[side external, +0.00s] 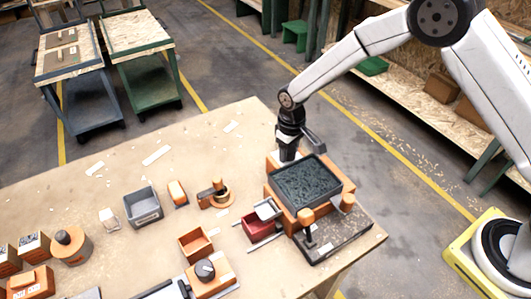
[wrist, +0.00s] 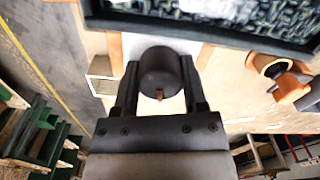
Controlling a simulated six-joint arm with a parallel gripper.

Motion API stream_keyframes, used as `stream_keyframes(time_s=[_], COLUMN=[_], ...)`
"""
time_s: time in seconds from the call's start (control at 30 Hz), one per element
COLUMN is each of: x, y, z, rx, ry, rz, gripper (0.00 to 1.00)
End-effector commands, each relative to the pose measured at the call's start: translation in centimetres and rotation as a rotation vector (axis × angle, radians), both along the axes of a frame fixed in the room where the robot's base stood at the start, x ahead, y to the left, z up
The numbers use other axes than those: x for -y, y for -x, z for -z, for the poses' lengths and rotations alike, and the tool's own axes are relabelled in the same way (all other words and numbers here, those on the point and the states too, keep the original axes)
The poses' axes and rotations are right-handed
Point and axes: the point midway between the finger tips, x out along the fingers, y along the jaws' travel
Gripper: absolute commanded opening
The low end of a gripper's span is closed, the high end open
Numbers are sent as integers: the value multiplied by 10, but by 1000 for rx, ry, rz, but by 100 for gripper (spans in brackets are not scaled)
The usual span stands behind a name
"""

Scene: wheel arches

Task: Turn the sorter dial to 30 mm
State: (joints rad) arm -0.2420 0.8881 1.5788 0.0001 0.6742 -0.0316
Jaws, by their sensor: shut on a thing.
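The sorter (side external: 276,191) is an orange box at the table's right end, with a black-rimmed tray (side external: 322,168) of small dark parts on top. In the wrist view the dark round dial (wrist: 159,72) has a small reddish mark at its lower edge. A white plate (wrist: 200,50) shows behind it; no scale numbers can be read. My gripper (wrist: 158,64) has one finger on each side of the dial and is shut on it. In the side view my gripper (side external: 289,150) reaches down behind the sorter's far edge, and the dial is hidden there.
A red bin (side external: 257,228), a grey bin (side external: 143,207), an orange tray (side external: 196,244) and another black knob on an orange block (side external: 205,270) stand left of the sorter. Orange posts (side external: 348,202) stand at its front. The table's far left is mostly clear, with paper scraps.

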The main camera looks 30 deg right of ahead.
Motion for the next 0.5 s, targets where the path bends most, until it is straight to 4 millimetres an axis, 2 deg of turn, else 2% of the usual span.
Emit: stream_keyframes(time_s=[0.2, 0.5], x=[0, 0], y=[0, 0], z=[0, 0], rx=[-2, -2], ry=[1, 0], rz=[104, 144], gripper=[0, 0])
